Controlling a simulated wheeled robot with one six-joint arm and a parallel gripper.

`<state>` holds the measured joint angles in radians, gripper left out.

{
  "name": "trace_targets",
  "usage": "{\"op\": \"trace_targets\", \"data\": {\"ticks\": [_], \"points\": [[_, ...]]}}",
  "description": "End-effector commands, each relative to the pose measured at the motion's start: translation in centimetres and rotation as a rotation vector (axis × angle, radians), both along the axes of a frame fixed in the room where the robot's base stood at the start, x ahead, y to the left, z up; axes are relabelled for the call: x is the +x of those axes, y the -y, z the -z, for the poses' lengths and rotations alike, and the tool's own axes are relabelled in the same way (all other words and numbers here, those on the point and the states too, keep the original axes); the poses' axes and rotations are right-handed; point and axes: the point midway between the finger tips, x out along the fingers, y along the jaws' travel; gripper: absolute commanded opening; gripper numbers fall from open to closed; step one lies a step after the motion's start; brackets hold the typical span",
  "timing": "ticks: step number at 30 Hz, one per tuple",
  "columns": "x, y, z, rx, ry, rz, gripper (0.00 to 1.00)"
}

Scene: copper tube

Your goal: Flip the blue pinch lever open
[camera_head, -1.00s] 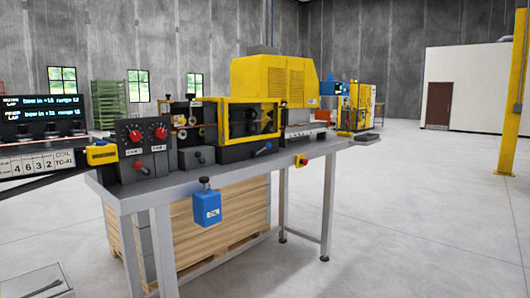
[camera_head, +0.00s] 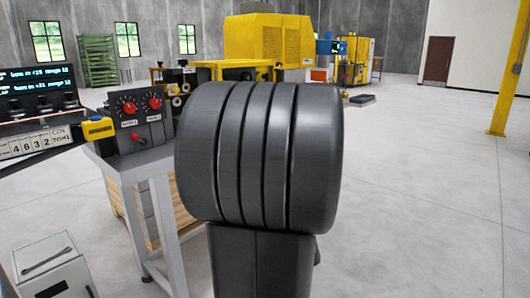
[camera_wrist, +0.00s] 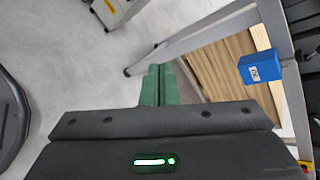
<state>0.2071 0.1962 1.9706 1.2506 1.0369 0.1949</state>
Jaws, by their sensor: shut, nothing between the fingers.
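The blue pinch lever does not show now. My own dark arm covers the part of the yellow-framed machine (camera_head: 232,66) where a blue-ended lever appeared earlier in the head view. My gripper (camera_wrist: 158,70) shows in the wrist view with its two green fingers together and nothing between them. It points over the grey floor beside the bench's metal leg (camera_wrist: 190,45), apart from any lever. The gripper's tip is not visible in the head view.
A blue box (camera_wrist: 262,68) hangs at the bench edge, right of my fingers. A wooden pallet stack (camera_wrist: 228,70) sits under the bench. A control box with red knobs (camera_head: 140,118) stands on the bench's left end. A white case (camera_head: 55,268) stands at lower left.

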Motion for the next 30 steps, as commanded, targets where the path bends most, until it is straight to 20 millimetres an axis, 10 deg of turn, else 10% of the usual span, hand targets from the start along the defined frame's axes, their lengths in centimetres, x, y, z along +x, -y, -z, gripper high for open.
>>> {"op": "trace_targets", "data": {"ticks": [6,12,30], "points": [[7.8,-1.2,-9.1,0.377,0.05,0.154,0.0],[11.0,-0.8,-13.1,0.543,0.088,0.207,0.0],[11.4,-0.8,-13.5,0.565,0.093,0.214,0.0]]}}
